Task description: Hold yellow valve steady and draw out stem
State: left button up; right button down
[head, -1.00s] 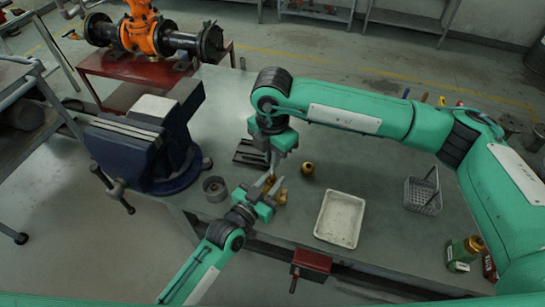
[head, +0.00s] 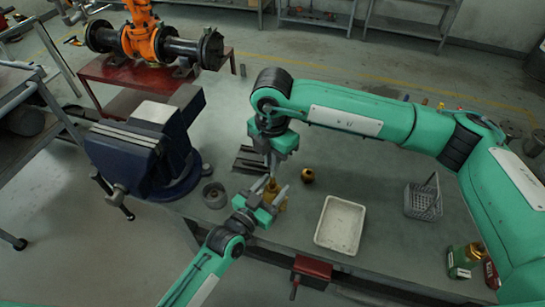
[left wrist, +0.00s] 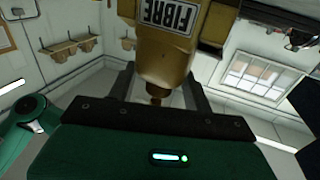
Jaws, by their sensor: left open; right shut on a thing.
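The yellow valve (head: 273,190) stands at the near edge of the workbench. My left gripper (head: 268,194) comes in from the near side, open, with a finger on either side of the valve. In the left wrist view the left gripper's fingers (left wrist: 160,92) stand apart around its narrow end; contact cannot be told. My right gripper (head: 273,172) points down from above and is shut on the valve's top. The stem is hidden there.
A blue vise (head: 140,150) and a grey ring (head: 214,195) are at left. A small brass part (head: 308,175) lies right of the valve.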

pick_arm(q)
jog(key=v, duration=1.2)
